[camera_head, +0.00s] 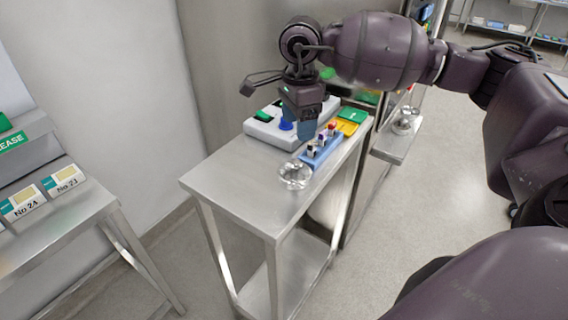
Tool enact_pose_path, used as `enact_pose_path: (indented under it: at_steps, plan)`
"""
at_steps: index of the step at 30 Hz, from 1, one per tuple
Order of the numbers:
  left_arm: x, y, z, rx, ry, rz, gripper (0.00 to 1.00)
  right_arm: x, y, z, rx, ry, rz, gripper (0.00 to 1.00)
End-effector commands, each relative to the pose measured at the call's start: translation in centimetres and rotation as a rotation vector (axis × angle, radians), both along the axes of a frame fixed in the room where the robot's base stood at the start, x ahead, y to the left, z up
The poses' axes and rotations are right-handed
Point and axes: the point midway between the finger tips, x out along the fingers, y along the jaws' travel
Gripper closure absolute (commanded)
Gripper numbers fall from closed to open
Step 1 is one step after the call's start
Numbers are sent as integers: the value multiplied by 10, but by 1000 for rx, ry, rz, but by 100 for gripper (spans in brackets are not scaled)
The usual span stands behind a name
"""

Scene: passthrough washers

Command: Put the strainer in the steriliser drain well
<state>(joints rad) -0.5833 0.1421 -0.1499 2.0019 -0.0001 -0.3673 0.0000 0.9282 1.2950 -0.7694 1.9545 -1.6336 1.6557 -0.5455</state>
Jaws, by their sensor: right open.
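A small round shiny metal piece (295,175), which may be the strainer, sits on the steel side table (235,185) near its front right edge. A similar metal piece (405,120) sits on a steel ledge at the right; I cannot tell which is the strainer. I cannot make out the drain well. My right gripper (306,135) points down over the back of the table, open, behind the nearer metal piece and apart from it. What lies directly under its fingers is partly hidden. My left gripper is out of view.
A blue rack (322,152) of capped tubes stands beside the nearer metal piece. A white device (270,132), a green box and a yellow box (347,128) crowd the table's back. The table's front left is clear. Another bench (70,220) with labelled boxes stands left.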

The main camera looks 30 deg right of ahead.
Motion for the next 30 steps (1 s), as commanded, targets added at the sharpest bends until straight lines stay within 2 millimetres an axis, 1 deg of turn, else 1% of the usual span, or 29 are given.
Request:
enact_pose_path:
  at_steps: [1,3,8,12,20,26,27,30]
  plan:
    - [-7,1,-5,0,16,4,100,0,0,-3,0,3,1,33]
    - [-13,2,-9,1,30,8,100,-1,0,-9,0,4,0,33]
    - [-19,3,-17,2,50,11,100,-1,1,-30,2,6,0,33]
    - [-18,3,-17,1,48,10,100,-1,1,-49,2,5,0,33]
    - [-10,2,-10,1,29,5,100,-1,4,-64,4,2,1,33]
    - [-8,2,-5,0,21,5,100,-4,10,-90,4,4,0,33]
    - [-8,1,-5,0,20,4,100,-3,10,-96,3,4,-1,33]
    - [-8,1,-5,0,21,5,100,-4,10,-106,3,5,-1,33]
